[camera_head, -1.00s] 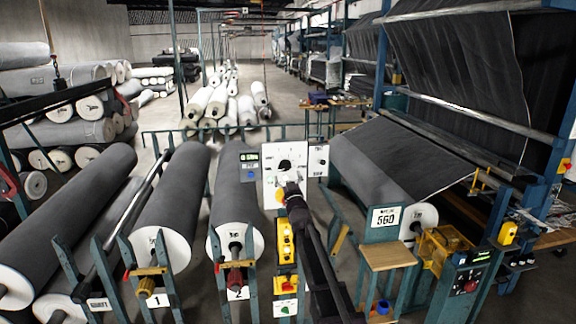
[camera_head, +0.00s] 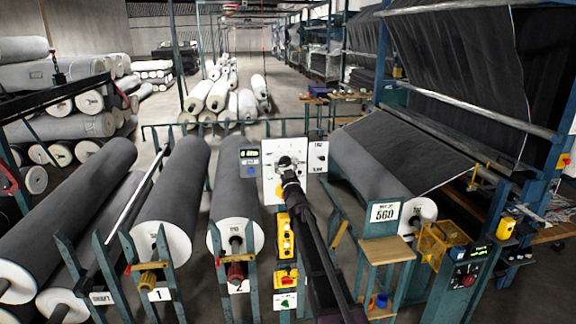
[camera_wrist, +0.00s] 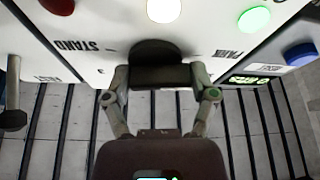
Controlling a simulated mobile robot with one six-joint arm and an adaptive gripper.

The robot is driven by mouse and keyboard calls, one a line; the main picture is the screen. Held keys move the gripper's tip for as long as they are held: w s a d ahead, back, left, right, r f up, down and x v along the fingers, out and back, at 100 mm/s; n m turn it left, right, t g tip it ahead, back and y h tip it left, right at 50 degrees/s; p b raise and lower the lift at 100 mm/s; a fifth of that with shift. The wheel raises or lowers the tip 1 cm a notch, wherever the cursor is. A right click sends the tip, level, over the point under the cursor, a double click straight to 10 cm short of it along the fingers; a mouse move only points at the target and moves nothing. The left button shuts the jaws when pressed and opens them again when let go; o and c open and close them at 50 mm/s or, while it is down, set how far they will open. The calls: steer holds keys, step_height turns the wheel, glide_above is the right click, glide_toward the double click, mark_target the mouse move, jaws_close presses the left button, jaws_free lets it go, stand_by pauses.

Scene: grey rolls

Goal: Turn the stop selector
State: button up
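The stop selector is a black knob on a white panel (camera_head: 271,187) at the middle of the head view. In the wrist view the knob (camera_wrist: 155,50) has a round base and a dark bar-like grip. The white panel (camera_wrist: 90,22) carries the upside-down word STAND on the left and another label on the right. My gripper (camera_head: 287,170) is at the panel, its front over the knob. In the wrist view my gripper (camera_wrist: 160,82) has one finger on each side of the dark grip. Whether both fingers press on it is not clear.
A red button (camera_wrist: 58,5), a white lamp (camera_wrist: 163,9), a green button (camera_wrist: 254,18) and a blue button (camera_wrist: 300,54) surround the knob. A yellow control box (camera_head: 285,236) hangs below the panel.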

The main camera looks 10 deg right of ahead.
steer(key=shift+w+r, duration=0.1)
steer(key=shift+m, duration=0.4)
steer(key=shift+r+m+h, duration=0.15)
steer(key=shift+m+h, duration=1.25)
steer(key=shift+m, duration=1)
steer(key=m+h, duration=0.1)
steer(key=m, duration=0.2)
steer(key=m+g+h+p, duration=0.1)
steer(key=m+h, duration=0.1)
steer(key=m, duration=0.1)
steer(key=shift+r+m, duration=0.15)
steer(key=shift+m, duration=0.15)
steer(key=m+g+h+p, duration=0.1)
steer(key=m, duration=0.2)
steer(key=m+g+h+p, duration=0.1)
steer(key=m+p, duration=0.1)
steer(key=m, duration=0.1)
steer(key=shift+r, duration=0.1)
steer(key=shift+m+g+h+p, duration=0.4)
steer(key=shift+m+g+p, duration=0.15)
steer(key=shift+m, duration=0.95)
